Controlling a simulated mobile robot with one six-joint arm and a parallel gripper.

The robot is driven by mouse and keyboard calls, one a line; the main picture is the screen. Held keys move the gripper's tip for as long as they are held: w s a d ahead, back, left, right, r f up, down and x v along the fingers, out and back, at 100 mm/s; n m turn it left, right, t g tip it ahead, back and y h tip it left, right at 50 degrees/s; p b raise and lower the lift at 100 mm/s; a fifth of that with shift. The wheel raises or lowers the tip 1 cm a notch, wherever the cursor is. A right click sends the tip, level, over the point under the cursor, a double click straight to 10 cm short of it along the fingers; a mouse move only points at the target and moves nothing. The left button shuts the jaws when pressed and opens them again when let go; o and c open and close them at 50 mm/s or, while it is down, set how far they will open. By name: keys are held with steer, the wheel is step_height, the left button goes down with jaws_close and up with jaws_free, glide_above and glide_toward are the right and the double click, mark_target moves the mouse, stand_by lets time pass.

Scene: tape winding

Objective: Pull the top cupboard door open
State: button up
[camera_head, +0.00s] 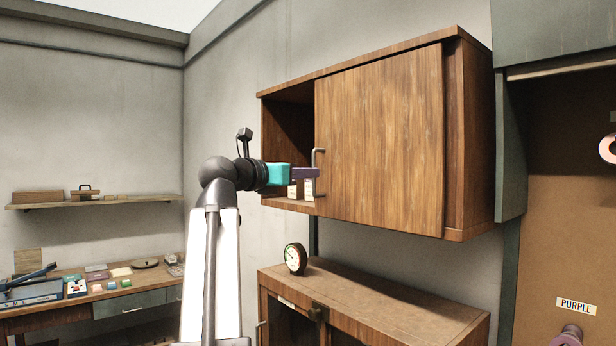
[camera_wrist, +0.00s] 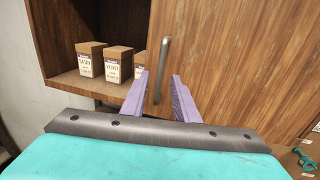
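The top cupboard (camera_head: 475,140) is a brown wooden wall cabinet. Its flat door (camera_head: 380,140) covers the middle and right of the front, while the left part stands uncovered. A grey vertical bar handle (camera_head: 317,158) is at the door's left edge; it also shows in the wrist view (camera_wrist: 163,65). My gripper (camera_head: 314,173) is at the handle. In the wrist view its purple fingers (camera_wrist: 160,80) are apart, with the handle's lower part between them. A gap shows on both sides, so it does not look clamped. The fingertips' depth relative to the handle is hard to tell.
Small labelled boxes (camera_wrist: 118,65) stand on the cupboard floor inside the uncovered left part. A lower wooden cabinet (camera_head: 400,300) with a round clock (camera_head: 295,258) on top stands below. A workbench (camera_head: 130,292) with tools and a wall shelf (camera_head: 150,200) are at left.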

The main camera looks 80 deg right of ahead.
steer(key=p+v, duration=0.3)
steer(key=v, duration=0.8)
steer(key=shift+p, duration=0.35)
steer(key=shift+a, duration=0.1)
